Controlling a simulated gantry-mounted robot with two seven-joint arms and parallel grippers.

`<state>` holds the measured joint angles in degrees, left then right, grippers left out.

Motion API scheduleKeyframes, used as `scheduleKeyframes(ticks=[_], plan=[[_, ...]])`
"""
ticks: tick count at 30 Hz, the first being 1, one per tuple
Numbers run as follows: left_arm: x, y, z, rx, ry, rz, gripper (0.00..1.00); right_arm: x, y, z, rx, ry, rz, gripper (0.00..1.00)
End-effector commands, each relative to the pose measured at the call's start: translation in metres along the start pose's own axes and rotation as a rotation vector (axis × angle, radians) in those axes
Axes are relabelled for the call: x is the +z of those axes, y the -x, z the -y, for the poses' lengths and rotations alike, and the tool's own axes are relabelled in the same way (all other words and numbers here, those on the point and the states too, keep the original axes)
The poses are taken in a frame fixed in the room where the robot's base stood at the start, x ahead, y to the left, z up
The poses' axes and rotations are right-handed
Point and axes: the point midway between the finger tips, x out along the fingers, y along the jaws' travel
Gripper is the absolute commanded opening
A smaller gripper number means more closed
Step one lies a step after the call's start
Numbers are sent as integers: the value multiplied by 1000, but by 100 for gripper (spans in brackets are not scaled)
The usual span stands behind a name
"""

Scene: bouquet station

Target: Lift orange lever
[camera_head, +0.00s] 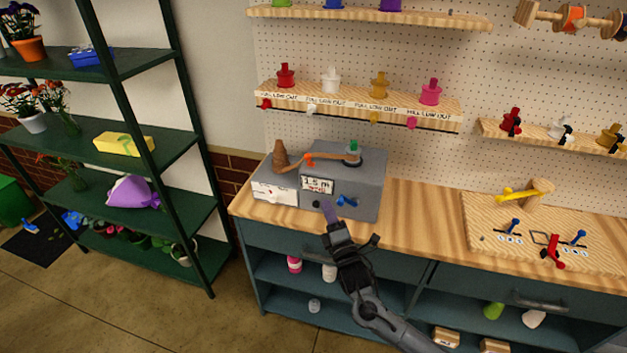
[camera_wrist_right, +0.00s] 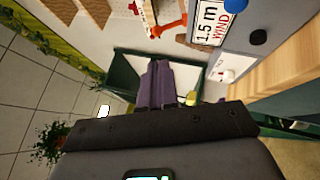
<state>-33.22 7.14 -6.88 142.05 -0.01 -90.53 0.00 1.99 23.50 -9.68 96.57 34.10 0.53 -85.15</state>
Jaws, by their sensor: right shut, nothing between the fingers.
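A grey machine box (camera_head: 352,190) stands on the left end of the wooden counter, with a "1.5 m WIND" display (camera_head: 317,185) on its front. A small orange lever (camera_head: 308,160) sits above the display, by a brown arm on top of the box. In the right wrist view the orange lever (camera_wrist_right: 172,28) shows at the top, left of the display. My right gripper (camera_head: 327,212) is in front of the box, below the display and apart from the lever. Its purple fingers (camera_wrist_right: 157,85) are shut together and empty. My left gripper is out of view.
A blue handle (camera_head: 347,201) is on the box front, right of my gripper. A brown cone (camera_head: 280,157) and a green-topped spool (camera_head: 352,153) stand on top. A ribbon shelf (camera_head: 360,106) hangs above. A board with small levers (camera_head: 540,236) lies right; the counter between is clear.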

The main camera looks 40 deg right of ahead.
Motion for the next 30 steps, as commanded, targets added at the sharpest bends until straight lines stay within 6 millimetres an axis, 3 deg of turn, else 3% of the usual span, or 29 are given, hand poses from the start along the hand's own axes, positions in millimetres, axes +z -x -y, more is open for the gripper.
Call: scheduleKeyframes(ticks=[3,20,26,30], plan=[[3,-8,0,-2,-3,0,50,-1,-4,0,15,-5,5,0],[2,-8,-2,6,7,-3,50,-1,-10,-3,20,-8,7,0],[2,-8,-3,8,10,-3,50,-1,-30,-3,20,-8,8,0],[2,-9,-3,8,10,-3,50,0,-54,-4,21,-8,9,0]])
